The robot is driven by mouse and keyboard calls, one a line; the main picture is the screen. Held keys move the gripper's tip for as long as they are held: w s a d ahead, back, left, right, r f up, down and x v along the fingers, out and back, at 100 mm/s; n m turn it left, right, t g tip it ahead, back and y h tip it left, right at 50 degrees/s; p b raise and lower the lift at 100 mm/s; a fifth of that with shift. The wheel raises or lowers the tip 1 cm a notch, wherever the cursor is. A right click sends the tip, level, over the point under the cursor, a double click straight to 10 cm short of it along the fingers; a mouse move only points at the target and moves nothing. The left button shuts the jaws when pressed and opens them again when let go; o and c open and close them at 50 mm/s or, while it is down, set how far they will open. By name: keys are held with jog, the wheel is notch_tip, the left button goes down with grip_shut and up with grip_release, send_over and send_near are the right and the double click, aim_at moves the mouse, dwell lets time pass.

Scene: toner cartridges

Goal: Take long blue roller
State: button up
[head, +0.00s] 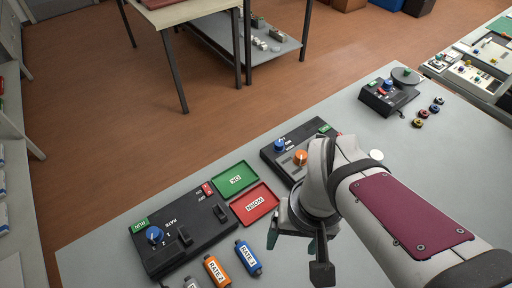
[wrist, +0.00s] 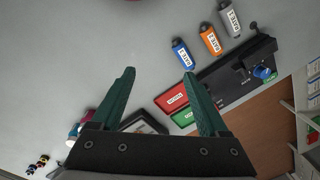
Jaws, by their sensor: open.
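The blue roller (wrist: 182,53) also shows whole in the wrist view, just beyond the right fingertip, with the orange (wrist: 210,40) and grey (wrist: 229,17) rollers farther right. The three look similar in length. My gripper (wrist: 158,74) has its two green fingers spread, with only bare table between the tips. In the head view my gripper (head: 298,243) hangs right of the blue roller, apart from it.
A black device with a blue knob (head: 155,235) stands left of the rollers. A green OK tray (head: 235,180) and a red WORN tray (head: 255,204) lie behind them. Another device (head: 290,146) stands behind my arm. Bare table surrounds the rollers' near side.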

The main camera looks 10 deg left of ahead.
aim_at(245, 250)
jog(key=w+a+f+n, duration=0.4)
jog(key=a+f+n, duration=0.1)
jog(key=a+n, duration=0.35)
jog(key=shift+m+h, duration=0.25)
jog(key=shift+h, duration=0.15)
jog(key=f, duration=1)
jog(key=s+a+f, duration=0.1)
jog(key=f, duration=0.4)
jog(key=shift+a+f, duration=0.1)
grip_shut()
